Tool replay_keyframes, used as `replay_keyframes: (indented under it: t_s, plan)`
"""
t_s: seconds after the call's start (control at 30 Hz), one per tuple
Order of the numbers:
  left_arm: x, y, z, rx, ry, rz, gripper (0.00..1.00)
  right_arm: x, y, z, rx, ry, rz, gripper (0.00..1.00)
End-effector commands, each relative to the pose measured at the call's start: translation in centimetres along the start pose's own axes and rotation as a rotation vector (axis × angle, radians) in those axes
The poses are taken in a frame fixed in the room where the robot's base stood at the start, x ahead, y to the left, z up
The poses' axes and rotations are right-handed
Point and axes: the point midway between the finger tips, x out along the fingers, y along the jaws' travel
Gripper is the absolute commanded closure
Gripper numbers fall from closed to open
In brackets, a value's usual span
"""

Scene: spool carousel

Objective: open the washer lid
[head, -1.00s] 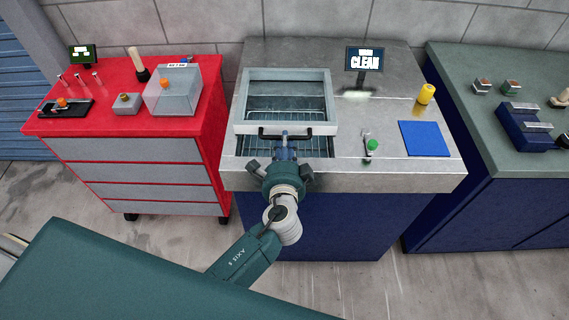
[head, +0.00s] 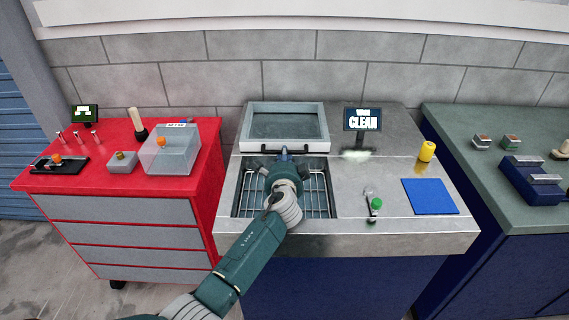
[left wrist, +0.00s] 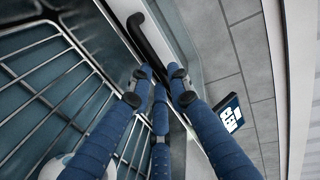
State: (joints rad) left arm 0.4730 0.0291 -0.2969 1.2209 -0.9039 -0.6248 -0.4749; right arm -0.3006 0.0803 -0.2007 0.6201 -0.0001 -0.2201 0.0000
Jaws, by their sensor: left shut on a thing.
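The washer lid (head: 246,128), a grey frame around a dark window, stands raised at the back of the washer basin (head: 237,205). Its black bar handle (head: 308,148) is along the near edge; the handle also shows in the left wrist view (left wrist: 148,38). My left gripper (head: 284,154) reaches over the basin to the handle. In the left wrist view its blue fingers (left wrist: 160,80) are shut on the handle. The gripper hides the handle's middle in the head view. My right gripper is not in view.
The basin holds a wire rack (head: 318,192). On the steel top are a CLEAN display (head: 362,119), a green-knobbed lever (head: 376,204), a yellow cylinder (head: 427,151) and a blue mat (head: 430,197). A red cabinet (head: 200,190) stands left, a green-topped bench (head: 470,150) right.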

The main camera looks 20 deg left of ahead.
Motion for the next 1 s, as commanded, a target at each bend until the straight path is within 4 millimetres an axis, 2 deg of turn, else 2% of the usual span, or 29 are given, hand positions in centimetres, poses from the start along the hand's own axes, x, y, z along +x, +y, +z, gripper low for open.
replay_keyframes:
  t_s: [0.23,0.27,0.3,0.67,0.87,1.0]
  plan:
    - [0.0,-0.1,0.0,0.0,0.0,-0.001,1.0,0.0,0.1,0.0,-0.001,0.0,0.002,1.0]
    - [0.0,-0.1,0.0,0.0,0.0,-0.001,0.79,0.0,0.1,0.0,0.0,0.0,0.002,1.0]
    - [0.0,-0.1,0.0,0.0,0.0,-0.001,0.74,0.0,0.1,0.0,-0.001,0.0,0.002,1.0]
    - [-0.4,0.1,0.0,0.0,0.0,0.001,0.74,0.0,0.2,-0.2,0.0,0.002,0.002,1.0]
    - [-2.9,0.1,0.0,-0.002,0.002,0.0,0.74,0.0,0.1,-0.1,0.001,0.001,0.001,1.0]
    - [-5.9,0.1,0.0,-0.002,0.002,0.0,0.74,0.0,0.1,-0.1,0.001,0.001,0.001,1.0]
